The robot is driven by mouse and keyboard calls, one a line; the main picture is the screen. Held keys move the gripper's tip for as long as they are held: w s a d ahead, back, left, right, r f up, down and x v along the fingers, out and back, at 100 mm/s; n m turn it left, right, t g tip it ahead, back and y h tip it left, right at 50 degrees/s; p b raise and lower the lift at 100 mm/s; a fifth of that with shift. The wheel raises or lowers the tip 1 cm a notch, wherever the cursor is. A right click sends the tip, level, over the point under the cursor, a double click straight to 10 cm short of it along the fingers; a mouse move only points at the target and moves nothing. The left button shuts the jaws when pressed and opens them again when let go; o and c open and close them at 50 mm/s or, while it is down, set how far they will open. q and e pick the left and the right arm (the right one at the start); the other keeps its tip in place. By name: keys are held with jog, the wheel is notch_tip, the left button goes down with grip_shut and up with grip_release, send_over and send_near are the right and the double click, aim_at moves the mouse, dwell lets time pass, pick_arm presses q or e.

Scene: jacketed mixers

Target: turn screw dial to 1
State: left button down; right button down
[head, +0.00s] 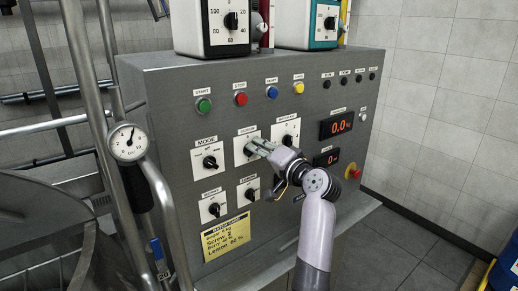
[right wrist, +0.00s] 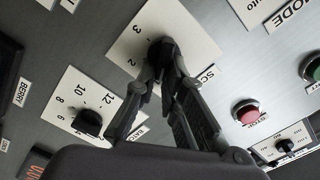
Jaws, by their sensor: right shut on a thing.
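The screw dial shows in the head view as a white plate (head: 239,152) in the upper row of the grey panel, between the mode dial and another numbered dial. Its knob is mostly hidden by my right gripper (head: 255,147). In the right wrist view the dial's plate (right wrist: 190,32) carries 3 and 2 and a partly hidden label starting "SC". My right gripper (right wrist: 162,68) is shut on its black knob (right wrist: 160,48). Which number the knob points at cannot be told. My left gripper is not in view.
The mode dial (head: 210,162) is left of the screw dial; two smaller dials sit below. A green button (head: 204,105) and a red button (head: 241,99) are above. A pressure gauge (head: 128,142) and metal pipes stand left. A yellow batch card (head: 226,237) is low on the panel.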

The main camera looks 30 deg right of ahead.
jog(key=c, duration=1.7)
grip_release()
jog(key=s, duration=0.4)
jog(key=s+d, duration=0.1)
jog(key=s, duration=0.7)
jog(key=shift+d, duration=0.35)
